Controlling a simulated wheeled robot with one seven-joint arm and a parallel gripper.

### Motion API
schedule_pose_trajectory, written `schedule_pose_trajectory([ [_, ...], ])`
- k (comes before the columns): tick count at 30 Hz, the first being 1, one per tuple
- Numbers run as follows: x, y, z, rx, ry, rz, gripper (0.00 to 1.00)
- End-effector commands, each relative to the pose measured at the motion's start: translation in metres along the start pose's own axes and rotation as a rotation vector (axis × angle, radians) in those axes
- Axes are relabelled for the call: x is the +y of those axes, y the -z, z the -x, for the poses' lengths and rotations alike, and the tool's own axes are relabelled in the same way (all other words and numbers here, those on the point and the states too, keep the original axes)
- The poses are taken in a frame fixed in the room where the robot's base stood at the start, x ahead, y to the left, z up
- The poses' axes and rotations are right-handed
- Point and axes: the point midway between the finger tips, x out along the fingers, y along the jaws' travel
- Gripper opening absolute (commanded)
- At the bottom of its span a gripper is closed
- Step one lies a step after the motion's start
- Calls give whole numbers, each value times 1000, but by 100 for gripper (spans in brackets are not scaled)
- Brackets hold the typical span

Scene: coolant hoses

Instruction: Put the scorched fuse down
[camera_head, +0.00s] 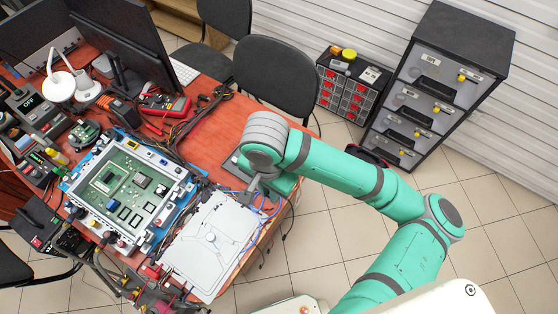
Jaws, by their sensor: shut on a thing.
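My gripper (255,188) is at the end of my green arm, low over the right edge of the red table (225,100), just right of the white panel. It points down and is shut on the scorched fuse. The fuse itself is too small or hidden to make out in this view. I cannot tell whether it touches the surface below.
A white panel (208,240) and a blue-framed circuit board unit (130,185) lie left of my gripper. Blue hoses (262,208) and cables run close by it. Tools, a lamp (60,85) and monitors crowd the far left. Chairs and a drawer cabinet (435,85) stand behind.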

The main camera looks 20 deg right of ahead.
Motion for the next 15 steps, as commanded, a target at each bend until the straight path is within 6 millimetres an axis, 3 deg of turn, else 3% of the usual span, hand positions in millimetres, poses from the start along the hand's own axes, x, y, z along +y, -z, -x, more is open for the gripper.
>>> schedule_pose_trajectory([
  [15,-30,93,-53,-2,-4,-5,0],
])
